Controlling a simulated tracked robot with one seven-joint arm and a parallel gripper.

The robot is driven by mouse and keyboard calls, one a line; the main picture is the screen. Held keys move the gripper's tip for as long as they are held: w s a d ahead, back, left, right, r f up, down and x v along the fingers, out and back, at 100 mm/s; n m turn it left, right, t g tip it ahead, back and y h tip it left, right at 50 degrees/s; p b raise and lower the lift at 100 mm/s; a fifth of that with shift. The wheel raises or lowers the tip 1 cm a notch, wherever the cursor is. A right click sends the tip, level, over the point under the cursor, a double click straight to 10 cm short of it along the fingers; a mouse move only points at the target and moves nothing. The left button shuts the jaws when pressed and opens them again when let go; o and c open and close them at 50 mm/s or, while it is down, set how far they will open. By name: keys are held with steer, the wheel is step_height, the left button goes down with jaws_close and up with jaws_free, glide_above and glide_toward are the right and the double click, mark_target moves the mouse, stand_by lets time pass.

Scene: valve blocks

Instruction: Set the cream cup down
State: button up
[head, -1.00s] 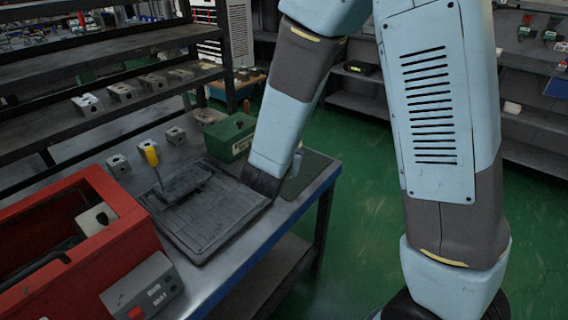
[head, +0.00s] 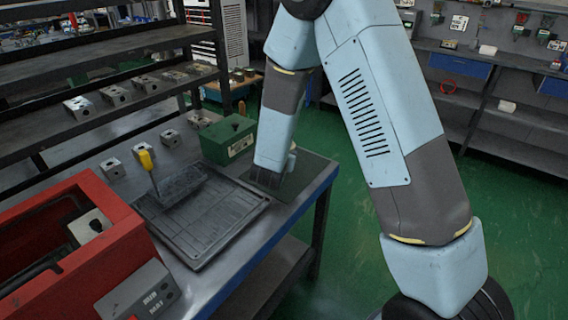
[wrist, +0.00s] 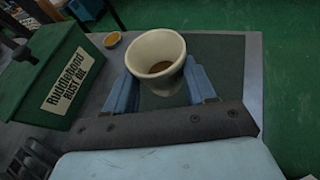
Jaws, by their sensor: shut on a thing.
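The cream cup (wrist: 158,55) is upright in the wrist view, with something brown inside it. The blue fingers of my gripper (wrist: 160,88) are shut on it from both sides. Behind and below the cup is a dark green mat (wrist: 225,60). In the head view my gripper (head: 270,178) is low over this mat (head: 312,170) at the bench's right end. My arm mostly hides the cup there. Whether the cup's base touches the mat is hidden.
A green box labelled "RUST" (wrist: 65,75) stands left of the cup, with a small orange-filled dish (wrist: 112,40) near it. A grey tray (head: 215,222) holding a yellow-handled tool (head: 146,160) and a red bin (head: 120,235) are further left. The bench edge is close on the right.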

steer(key=shift+w+d+f, duration=0.1)
steer(key=shift+w+f, duration=0.55)
steer(key=shift+f, duration=1.6)
steer(key=o, duration=1.1)
steer(key=shift+o, duration=0.2)
